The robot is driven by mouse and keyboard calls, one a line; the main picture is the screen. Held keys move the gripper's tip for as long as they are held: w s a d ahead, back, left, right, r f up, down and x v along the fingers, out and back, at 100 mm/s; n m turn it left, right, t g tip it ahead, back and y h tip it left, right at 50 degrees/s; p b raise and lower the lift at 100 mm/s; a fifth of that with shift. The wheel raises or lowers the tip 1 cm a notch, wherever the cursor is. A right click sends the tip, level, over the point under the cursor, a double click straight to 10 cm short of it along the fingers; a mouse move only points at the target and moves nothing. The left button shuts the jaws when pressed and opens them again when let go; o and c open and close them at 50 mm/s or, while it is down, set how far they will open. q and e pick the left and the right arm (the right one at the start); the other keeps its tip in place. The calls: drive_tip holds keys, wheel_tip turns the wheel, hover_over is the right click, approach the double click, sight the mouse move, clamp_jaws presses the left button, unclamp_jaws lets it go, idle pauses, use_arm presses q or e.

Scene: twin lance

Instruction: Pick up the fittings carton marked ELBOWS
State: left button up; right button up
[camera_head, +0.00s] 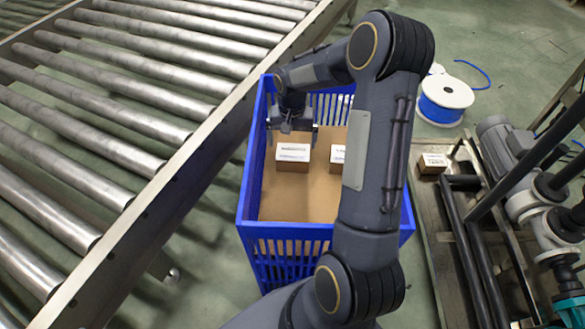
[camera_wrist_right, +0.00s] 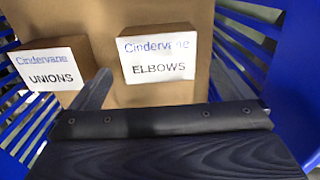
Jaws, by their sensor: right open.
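The ELBOWS carton (camera_wrist_right: 158,62), small and brown with a white label, shows upper middle in the right wrist view. The UNIONS carton (camera_wrist_right: 48,70) is left of it. Both lie on the brown floor of the blue crate (camera_head: 250,200). My left gripper is out of view.
A roller conveyor (camera_head: 120,110) runs along the crate's left side. To the right are a spool of blue hose (camera_head: 444,98), another small carton (camera_head: 433,162) and a motor with pipes (camera_head: 510,150). The crate's front floor is bare.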

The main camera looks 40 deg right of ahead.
sight(293, 152)
wheel_tip(293, 152, down, 3)
drive_tip(key=shift+f+b, duration=0.1)
drive_tip(key=shift+b, duration=0.3)
drive_tip(key=f, duration=0.1)
drive_tip(key=f+b, duration=0.1)
drive_tip(key=f, duration=0.1)
drive_tip(key=f+b, duration=0.1)
drive_tip(key=f, duration=0.1)
drive_tip(key=shift+w+d, duration=0.1)
drive_tip(key=shift+d, duration=0.15)
drive_tip(key=shift+c, duration=0.3)
drive_tip(key=shift+r, duration=0.1)
drive_tip(key=c, duration=0.8)
drive_tip(key=shift+r, duration=0.1)
